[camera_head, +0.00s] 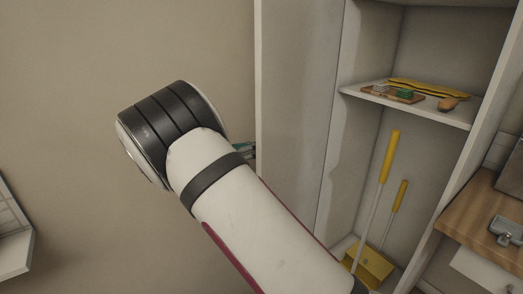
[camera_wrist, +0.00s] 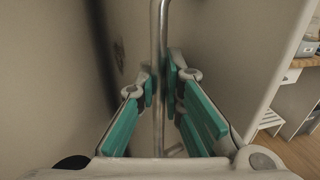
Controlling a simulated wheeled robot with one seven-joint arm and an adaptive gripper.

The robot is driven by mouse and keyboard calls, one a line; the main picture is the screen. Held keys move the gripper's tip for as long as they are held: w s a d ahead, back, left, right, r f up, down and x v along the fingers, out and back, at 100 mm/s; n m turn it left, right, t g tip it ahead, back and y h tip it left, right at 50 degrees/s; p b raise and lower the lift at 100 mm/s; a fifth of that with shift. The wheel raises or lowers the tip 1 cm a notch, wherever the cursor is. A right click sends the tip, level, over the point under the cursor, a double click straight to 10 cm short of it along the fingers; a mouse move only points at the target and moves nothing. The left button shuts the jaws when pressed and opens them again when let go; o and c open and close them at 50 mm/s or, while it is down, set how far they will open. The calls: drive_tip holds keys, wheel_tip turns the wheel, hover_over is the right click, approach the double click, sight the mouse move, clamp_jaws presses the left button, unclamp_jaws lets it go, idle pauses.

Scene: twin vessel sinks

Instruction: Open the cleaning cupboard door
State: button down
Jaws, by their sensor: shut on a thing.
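The tall white cupboard door (camera_head: 297,110) stands swung open to the left of the cupboard in the head view. Its inner side faces the head camera, and the shelves show beside it. In the wrist view, the door panel (camera_wrist: 235,45) fills the right side, and a slim upright metal handle (camera_wrist: 159,50) runs down the middle. My gripper (camera_wrist: 161,88) has its teal-padded fingers on either side of this handle, shut on it. In the head view, only a bit of my gripper (camera_head: 247,150) shows at the door's outer edge; my arm hides the rest, and the handle is hidden.
The cupboard shelf (camera_head: 447,115) holds a tray with sponges, a yellow item and a brush. Yellow-handled tools (camera_head: 389,158) stand below. A wooden counter (camera_head: 480,205) is at the right. A plain wall (camera_head: 80,60) lies left of the door, with open space before it.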

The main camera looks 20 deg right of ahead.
drive_tip(key=c, duration=2)
unclamp_jaws()
drive_tip(key=s+a, duration=0.1)
drive_tip(key=a, duration=0.6)
drive_tip(key=shift+a, duration=0.2)
